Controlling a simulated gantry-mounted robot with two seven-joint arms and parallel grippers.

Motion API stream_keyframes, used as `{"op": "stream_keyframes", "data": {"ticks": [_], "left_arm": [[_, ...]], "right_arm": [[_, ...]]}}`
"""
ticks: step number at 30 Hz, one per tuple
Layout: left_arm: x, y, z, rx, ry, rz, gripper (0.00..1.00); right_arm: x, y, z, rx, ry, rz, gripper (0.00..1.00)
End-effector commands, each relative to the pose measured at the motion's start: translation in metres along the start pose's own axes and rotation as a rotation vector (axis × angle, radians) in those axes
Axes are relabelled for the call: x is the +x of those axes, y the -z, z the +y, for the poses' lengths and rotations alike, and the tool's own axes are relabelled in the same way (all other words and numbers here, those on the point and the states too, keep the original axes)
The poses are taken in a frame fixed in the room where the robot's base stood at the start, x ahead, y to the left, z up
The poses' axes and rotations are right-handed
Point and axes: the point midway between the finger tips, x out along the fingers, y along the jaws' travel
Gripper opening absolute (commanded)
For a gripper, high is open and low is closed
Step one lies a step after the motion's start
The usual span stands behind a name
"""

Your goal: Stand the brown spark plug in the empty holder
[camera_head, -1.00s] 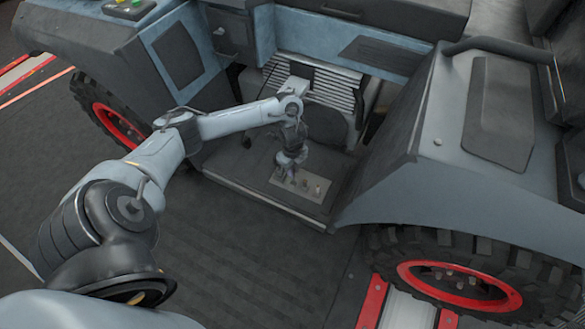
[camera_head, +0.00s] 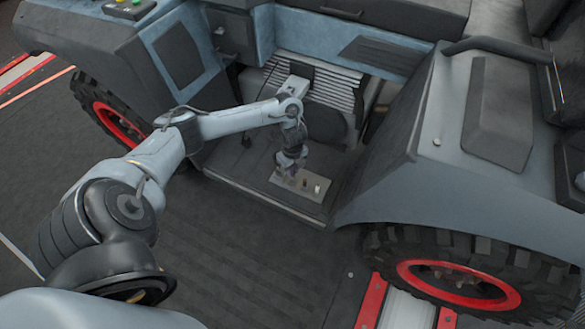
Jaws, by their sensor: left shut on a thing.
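A small light holder plate (camera_head: 318,194) lies on the dark step in the middle of the view. One or two small upright pegs or plugs (camera_head: 317,187) stand on its right part, too small to tell their colour. My left gripper (camera_head: 287,176) points down over the left part of the plate, close to its surface. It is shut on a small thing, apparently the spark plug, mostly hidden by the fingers. Its colour, and whether it touches the plate, I cannot tell. The empty holder is not clearly visible. My right gripper is not in view.
The step (camera_head: 250,170) sits between a blue-grey cabinet body on the left and a large grey fender (camera_head: 400,160) on the right. A slatted grille (camera_head: 335,87) rises behind. A black tyre with a red rim (camera_head: 450,285) stands at front right.

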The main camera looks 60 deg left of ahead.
Motion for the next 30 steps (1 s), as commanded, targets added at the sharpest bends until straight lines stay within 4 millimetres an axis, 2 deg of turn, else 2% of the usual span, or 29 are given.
{"op": "stream_keyframes", "data": {"ticks": [30], "left_arm": [[-0.0002, -0.0003, -0.0003, 0.014, 0.001, 0.0, 0.0]], "right_arm": [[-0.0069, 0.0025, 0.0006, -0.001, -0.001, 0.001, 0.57]]}}
